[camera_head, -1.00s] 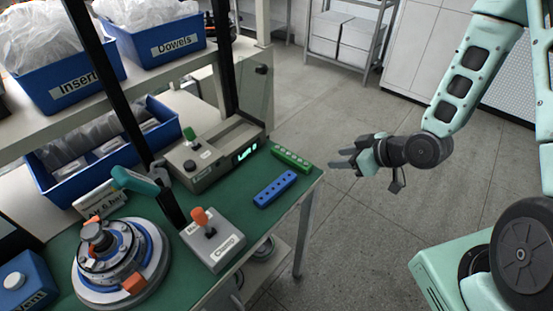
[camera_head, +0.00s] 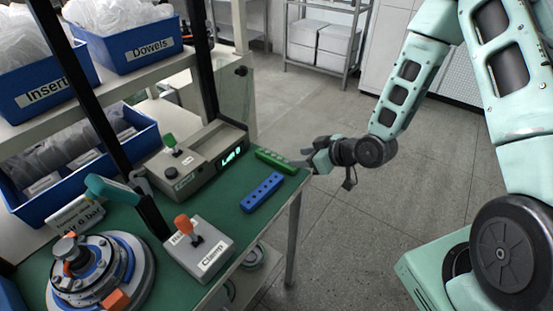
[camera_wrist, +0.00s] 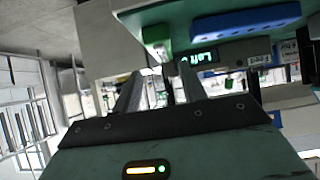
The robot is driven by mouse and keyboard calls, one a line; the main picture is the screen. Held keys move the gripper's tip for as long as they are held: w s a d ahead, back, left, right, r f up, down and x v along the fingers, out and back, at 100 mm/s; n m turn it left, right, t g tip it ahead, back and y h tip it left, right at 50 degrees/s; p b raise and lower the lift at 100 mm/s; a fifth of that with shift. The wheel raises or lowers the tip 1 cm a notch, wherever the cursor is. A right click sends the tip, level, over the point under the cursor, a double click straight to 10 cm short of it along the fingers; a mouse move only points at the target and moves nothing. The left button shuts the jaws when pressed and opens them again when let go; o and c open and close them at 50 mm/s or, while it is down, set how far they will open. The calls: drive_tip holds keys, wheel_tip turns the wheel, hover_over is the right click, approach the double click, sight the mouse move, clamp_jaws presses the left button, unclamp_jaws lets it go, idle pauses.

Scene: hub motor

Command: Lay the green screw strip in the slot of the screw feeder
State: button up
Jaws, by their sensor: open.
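The green screw strip (camera_head: 275,157) lies on the green mat near the bench's right edge; its end also shows in the wrist view (camera_wrist: 157,36). The grey box with a lit display, seemingly the screw feeder (camera_head: 210,158), stands just left of the strip; its display shows in the wrist view (camera_wrist: 196,57). I cannot make out its slot clearly. My gripper (camera_head: 304,160) is open and empty at the strip's right end, fingers pointing left toward it. In the wrist view the strip lies ahead, roughly between the fingers (camera_wrist: 160,82). Contact cannot be told.
A blue strip (camera_head: 262,191) lies in front of the green one. A clamp lever box (camera_head: 198,246) and a round motor fixture (camera_head: 100,275) stand nearer the front left. Blue bins (camera_head: 128,40) and a black upright (camera_head: 208,70) are behind. Floor right of the bench is clear.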

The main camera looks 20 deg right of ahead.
sight(278, 158)
drive_tip(key=x, duration=0.3)
drive_tip(key=shift+w+a+p, duration=0.1)
drive_tip(key=shift+p, duration=0.2)
drive_tip(key=p+x, duration=0.1)
drive_tip(key=x, duration=0.1)
drive_tip(key=p+x, duration=0.1)
drive_tip(key=x, duration=0.1)
drive_tip(key=shift+w+a, duration=0.15)
drive_tip(key=shift+a, duration=0.2)
drive_tip(key=shift+w+a+f, duration=0.2)
drive_tip(key=shift+w+f, duration=0.1)
drive_tip(key=shift+w, duration=0.05)
drive_tip(key=c, duration=0.9)
drive_tip(key=shift+r, duration=0.15)
